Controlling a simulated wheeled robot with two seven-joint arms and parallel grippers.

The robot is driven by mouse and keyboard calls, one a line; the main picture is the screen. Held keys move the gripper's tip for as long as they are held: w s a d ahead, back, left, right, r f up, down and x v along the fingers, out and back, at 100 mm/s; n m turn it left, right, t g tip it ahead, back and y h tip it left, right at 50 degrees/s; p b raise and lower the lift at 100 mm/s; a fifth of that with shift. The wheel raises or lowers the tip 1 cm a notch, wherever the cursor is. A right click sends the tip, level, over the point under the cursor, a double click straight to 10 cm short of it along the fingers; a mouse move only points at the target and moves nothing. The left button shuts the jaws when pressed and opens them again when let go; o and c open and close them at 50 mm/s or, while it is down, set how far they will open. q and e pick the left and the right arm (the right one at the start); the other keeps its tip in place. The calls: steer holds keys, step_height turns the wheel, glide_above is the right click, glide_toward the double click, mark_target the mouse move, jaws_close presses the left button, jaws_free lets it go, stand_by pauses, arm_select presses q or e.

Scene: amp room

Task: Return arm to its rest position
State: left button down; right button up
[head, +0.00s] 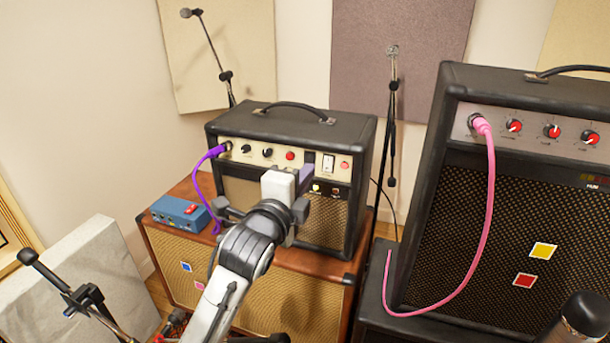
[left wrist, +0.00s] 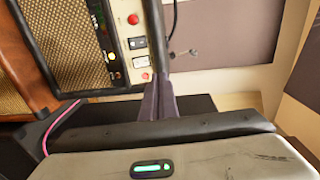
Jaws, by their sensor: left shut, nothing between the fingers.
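My left arm reaches up from the bottom middle of the head view. Its left gripper (head: 306,174) is in front of the small black amp (head: 345,120), covering part of its control panel. In the left wrist view, the grey-purple fingers of the left gripper (left wrist: 158,98) are together with nothing between them. The amp's panel (left wrist: 137,62) shows beside them, with a red lamp, a rocker switch and small buttons. I cannot tell whether the fingers touch the panel. My right gripper is not in view.
The small amp stands on a brown speaker cabinet (head: 185,258), beside a blue pedal (head: 180,211) with a purple cable (head: 203,180). A large black amp (head: 480,225) with a pink cable (head: 490,190) stands at right. Microphone stands (head: 392,110) are behind; another (head: 85,298) is at lower left.

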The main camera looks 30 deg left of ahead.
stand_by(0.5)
arm_select(q)
steer(key=s+d+f+n+g+h, duration=0.1)
steer(key=s+d+f+n, duration=0.2)
steer(key=f, duration=0.5)
steer(key=s+d+f+n+g+h, duration=0.15)
steer(key=s+f, duration=0.25)
steer(key=f, duration=0.5)
steer(key=s+d+f+n+g+h, duration=0.1)
steer(key=s+d+f+n+g, duration=0.2)
steer(key=f, duration=0.5)
steer(key=s+d+f+n+g+h, duration=0.1)
steer(key=s+d+f+n, duration=0.2)
steer(key=s+f, duration=0.4)
steer(key=s+d+f+n+g+h, duration=0.1)
steer(key=s+d+f+n+g, duration=0.1)
steer(key=s+f, duration=0.5)
steer(key=s+d+n, duration=0.1)
steer(key=s, duration=0.3)
steer(key=shift+s, duration=0.25)
